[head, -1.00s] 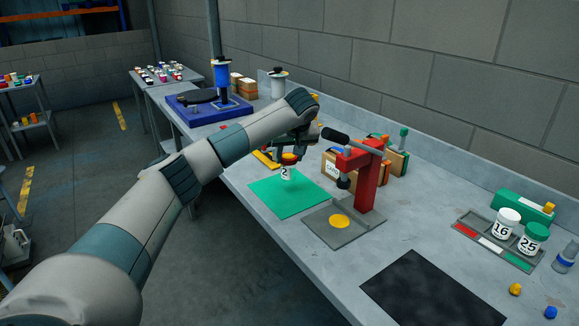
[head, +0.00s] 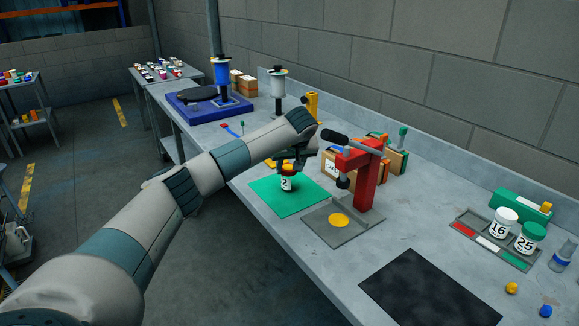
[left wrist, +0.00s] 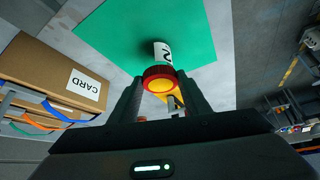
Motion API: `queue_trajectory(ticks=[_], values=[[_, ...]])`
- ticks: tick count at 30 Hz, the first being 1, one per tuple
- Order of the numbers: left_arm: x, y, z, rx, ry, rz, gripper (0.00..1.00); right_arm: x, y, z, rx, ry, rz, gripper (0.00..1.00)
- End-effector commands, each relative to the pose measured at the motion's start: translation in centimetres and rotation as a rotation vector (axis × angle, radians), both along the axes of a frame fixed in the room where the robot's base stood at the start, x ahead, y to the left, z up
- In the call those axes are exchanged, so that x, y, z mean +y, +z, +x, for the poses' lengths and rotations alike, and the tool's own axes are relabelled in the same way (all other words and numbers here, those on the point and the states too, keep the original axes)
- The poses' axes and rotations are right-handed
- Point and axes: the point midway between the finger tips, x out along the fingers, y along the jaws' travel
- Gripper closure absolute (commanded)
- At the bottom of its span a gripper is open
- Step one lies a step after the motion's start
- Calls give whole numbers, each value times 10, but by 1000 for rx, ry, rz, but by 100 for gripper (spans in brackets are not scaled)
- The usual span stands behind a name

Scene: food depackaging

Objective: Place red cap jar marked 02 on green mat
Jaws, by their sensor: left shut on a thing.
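The jar (head: 286,184) is white with a dark number ending in 2 and a red cap. It is at the green mat (head: 291,204), over its upper middle part. My left gripper (head: 287,168) is shut on the jar at its cap, coming from above. In the left wrist view the red cap (left wrist: 158,74) with a yellow-orange top sits between my fingertips, and the white body (left wrist: 163,52) extends over the green mat (left wrist: 112,36). I cannot tell whether the jar's base touches the mat. My right gripper is not in view.
A red press (head: 366,180) on a grey base stands right of the mat, close to my left arm's wrist. A cardboard box (left wrist: 55,78) marked CARD is nearby. A tray (head: 480,240) holds jars 16 and 25. A black mat (head: 430,290) lies clear in front.

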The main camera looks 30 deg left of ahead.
Motion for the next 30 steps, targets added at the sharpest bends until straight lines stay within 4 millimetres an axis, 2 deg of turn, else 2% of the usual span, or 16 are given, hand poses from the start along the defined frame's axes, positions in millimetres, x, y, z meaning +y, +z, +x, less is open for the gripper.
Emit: queue_trajectory(ticks=[5,6,8,9,22,30], values=[[0,-3,0,0,0,0,96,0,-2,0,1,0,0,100],[0,-3,0,1,0,1,55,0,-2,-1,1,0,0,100],[0,-3,0,0,0,0,41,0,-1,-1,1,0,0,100],[0,-3,0,0,0,0,39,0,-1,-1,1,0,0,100],[-1,2,-1,-1,-1,0,39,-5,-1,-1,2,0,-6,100],[-13,28,-12,-3,-2,1,39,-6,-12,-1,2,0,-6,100]])
